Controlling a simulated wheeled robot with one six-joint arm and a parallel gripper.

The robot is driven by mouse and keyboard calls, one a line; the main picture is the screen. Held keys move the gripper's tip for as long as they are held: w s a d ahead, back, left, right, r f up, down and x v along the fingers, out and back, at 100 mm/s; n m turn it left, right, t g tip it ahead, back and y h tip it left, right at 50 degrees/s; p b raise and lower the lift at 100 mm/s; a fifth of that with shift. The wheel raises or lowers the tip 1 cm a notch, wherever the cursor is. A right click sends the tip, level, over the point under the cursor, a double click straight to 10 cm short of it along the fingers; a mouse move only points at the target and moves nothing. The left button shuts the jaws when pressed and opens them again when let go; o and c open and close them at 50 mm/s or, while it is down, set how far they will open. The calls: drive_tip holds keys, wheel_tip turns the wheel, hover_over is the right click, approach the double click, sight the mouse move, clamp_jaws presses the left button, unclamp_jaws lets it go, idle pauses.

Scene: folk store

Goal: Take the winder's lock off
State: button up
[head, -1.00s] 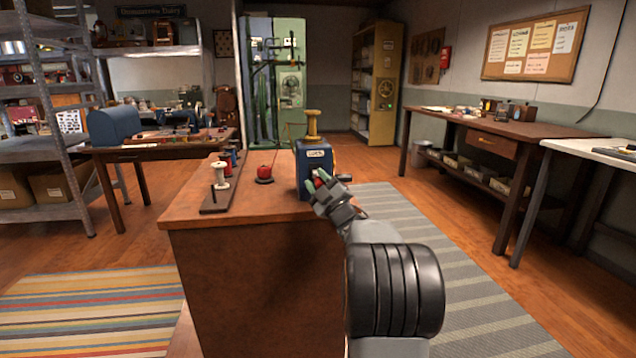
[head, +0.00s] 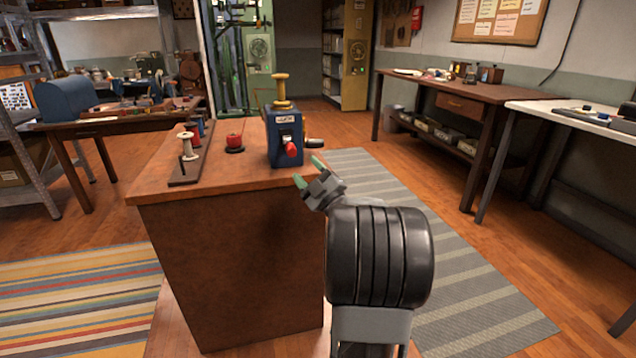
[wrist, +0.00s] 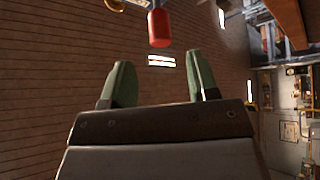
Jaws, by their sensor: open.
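The winder is a blue box (head: 285,148) with a white label, near the right end of the wooden cabinet top. A brass-coloured spool (head: 281,90) stands on top of it, and a dark crank (head: 314,143) sticks out on its right. A red handle, which looks like the lock (head: 291,150), projects from its front; it also shows in the wrist view (wrist: 159,28). My gripper (head: 308,172) is open and empty, just below and right of the red handle. In the wrist view the handle lies beyond and between the green fingertips (wrist: 159,62), apart from both.
A red spool (head: 234,142) on a dark base and a rack (head: 190,168) with a pale spool and others stand left of the winder. A workbench (head: 470,83) is at the right, another table (head: 110,125) at the left. Striped rugs cover the floor on both sides.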

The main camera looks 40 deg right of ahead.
drive_tip(key=shift+v, duration=2.3)
drive_tip(key=shift+c, duration=0.3)
